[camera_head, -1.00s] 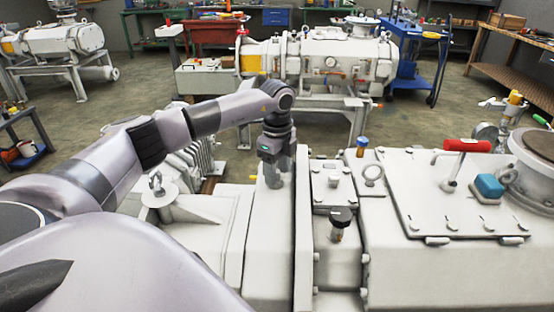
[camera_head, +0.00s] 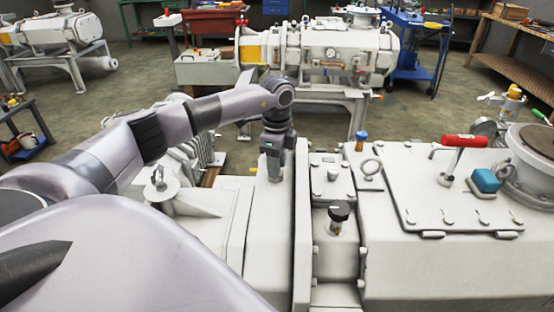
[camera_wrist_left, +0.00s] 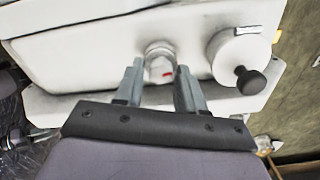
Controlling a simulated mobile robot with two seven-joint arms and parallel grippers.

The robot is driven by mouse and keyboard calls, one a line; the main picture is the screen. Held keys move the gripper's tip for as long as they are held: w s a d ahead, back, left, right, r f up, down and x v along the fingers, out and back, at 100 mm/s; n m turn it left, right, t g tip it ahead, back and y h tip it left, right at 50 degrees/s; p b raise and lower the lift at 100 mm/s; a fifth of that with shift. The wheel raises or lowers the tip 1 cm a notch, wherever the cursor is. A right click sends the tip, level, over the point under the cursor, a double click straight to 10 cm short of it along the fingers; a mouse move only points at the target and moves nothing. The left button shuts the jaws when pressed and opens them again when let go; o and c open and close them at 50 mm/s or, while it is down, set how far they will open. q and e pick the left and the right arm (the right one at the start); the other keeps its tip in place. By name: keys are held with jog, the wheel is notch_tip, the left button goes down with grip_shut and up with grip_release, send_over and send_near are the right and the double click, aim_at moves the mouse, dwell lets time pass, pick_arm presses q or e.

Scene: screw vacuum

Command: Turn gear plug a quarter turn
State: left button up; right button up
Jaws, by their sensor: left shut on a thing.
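The gear plug (camera_wrist_left: 160,62) is a small pale metal plug with a red mark on its face, seen in the left wrist view on the white machine housing. My left gripper (camera_wrist_left: 160,75) has one finger on each side of the plug and is shut on it. In the head view my left gripper (camera_head: 274,168) points down onto the top of the white housing (camera_head: 272,215), left of the upright flange. The plug is hidden there by the gripper. My right gripper is not in view.
A red-handled tool (camera_head: 466,141) and a blue block (camera_head: 486,181) sit on the cover plate. In the wrist view, a round boss with a black knob (camera_wrist_left: 250,80) is close by.

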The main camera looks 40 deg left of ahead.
pick_arm(q)
jog(key=shift+s+d+f+n+p, duration=0.1)
jog(key=shift+s+n+p, duration=0.05)
jog(key=shift+n+p, duration=2.6)
jog(key=shift+f+n, duration=0.15)
jog(key=shift+n, duration=0.7)
jog(key=o, duration=1.2)
jog(key=shift+s, duration=0.1)
jog(key=shift+c, duration=0.2)
jog(key=shift+w+r, duration=0.2)
jog(key=shift+r, duration=0.4)
jog(key=shift+r+b, duration=0.6)
jog(key=shift+r, duration=2.5)
